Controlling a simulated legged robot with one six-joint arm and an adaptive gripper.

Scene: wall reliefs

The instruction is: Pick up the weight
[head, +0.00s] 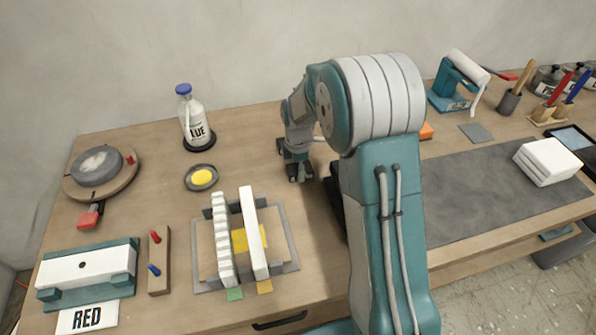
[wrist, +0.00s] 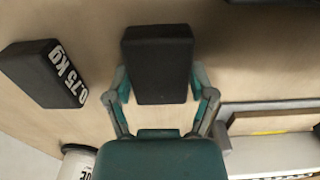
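A dark, plain-faced block-shaped weight (wrist: 158,65) is in the middle of the wrist view. My gripper (wrist: 161,80) has its two teal fingers on either side of it. The left finger is close to its side, and a small gap shows at the right finger. A second dark weight (wrist: 45,73), marked "0.75 KG", lies to the left, apart from the fingers. In the head view my gripper (head: 293,172) points down near the tabletop, right of the bottle. My arm hides much of the table there, and no weight can be made out clearly.
A blue-capped bottle (head: 194,122) and a dish with a yellow disc (head: 201,177) stand left of my gripper. A framed fixture with white bars (head: 253,232) is in front. A dark mat (head: 475,195) and white stack (head: 547,160) lie right of my arm.

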